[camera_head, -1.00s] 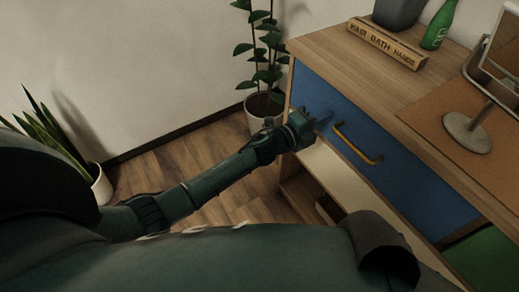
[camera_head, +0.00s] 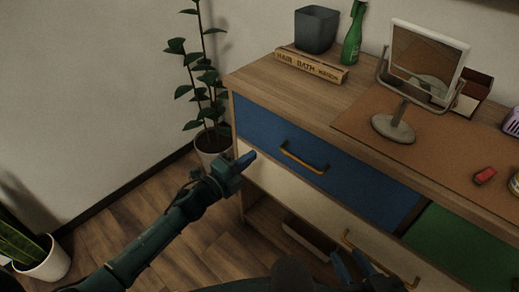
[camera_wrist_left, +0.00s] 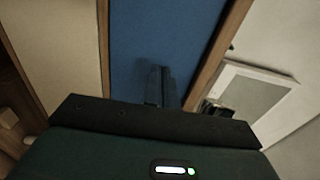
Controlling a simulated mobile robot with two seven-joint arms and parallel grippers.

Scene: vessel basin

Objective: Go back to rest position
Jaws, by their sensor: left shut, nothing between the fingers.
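My left gripper (camera_head: 247,160) is shut and empty. It is in front of the dresser's left end, left of the yellow handle (camera_head: 303,160) and apart from it. In the left wrist view its closed fingers (camera_wrist_left: 160,86) show against the blue drawer front. My right gripper (camera_head: 354,264) shows at the bottom edge of the head view, with its two fingers apart and nothing seen between them. The blue drawer (camera_head: 350,178) looks closed, flush with the dresser.
The wooden dresser (camera_head: 262,80) carries a mirror (camera_head: 425,60), a grey bin (camera_head: 316,30), a green bottle (camera_head: 353,38) and a sign block (camera_head: 310,67). A tall potted plant (camera_head: 213,140) stands by its left end. Wooden floor (camera_head: 195,250) is free at left.

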